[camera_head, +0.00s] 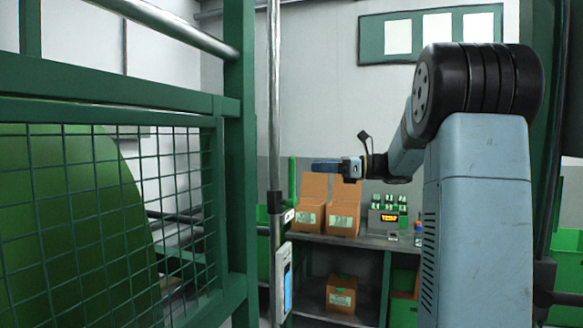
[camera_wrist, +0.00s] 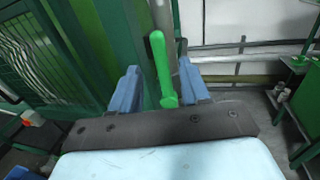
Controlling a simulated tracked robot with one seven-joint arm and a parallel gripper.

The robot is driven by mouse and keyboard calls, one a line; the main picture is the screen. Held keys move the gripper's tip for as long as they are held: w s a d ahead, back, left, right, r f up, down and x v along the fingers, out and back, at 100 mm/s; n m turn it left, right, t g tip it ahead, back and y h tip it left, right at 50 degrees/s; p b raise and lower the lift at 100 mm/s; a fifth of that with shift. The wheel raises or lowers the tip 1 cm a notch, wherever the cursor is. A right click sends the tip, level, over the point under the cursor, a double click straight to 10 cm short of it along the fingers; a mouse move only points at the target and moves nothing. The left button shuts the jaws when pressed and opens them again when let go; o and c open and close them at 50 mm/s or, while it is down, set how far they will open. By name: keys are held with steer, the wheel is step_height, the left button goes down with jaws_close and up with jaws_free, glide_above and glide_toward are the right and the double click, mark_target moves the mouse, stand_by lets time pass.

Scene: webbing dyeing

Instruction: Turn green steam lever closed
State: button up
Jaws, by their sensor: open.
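The green steam lever (camera_wrist: 162,62) is a bright green bar with a rounded near end, seen in the wrist view in front of a grey pipe. My gripper (camera_wrist: 159,68) is open, with one blue finger on each side of the lever. There are visible gaps between the lever and both fingers; how deep it sits between them I cannot tell. In the head view my gripper (camera_head: 325,166) points left, and an upright green bar (camera_head: 292,178), which looks like the same lever, stands just left of it beside the pole.
A green mesh fence (camera_head: 110,210) fills the left of the head view. A metal pole (camera_head: 275,110) carries a panel with a blue screen (camera_head: 286,282). A shelf (camera_head: 350,241) behind holds open cardboard boxes (camera_head: 342,212) and small green-topped items. White pipes (camera_wrist: 245,57) run behind the lever.

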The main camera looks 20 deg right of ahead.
mark_target(292, 163)
steer(key=x, duration=0.8)
steer(key=shift+w+a, duration=0.1)
steer(key=shift+a, duration=0.15)
steer(key=shift+c, duration=0.4)
jaws_close()
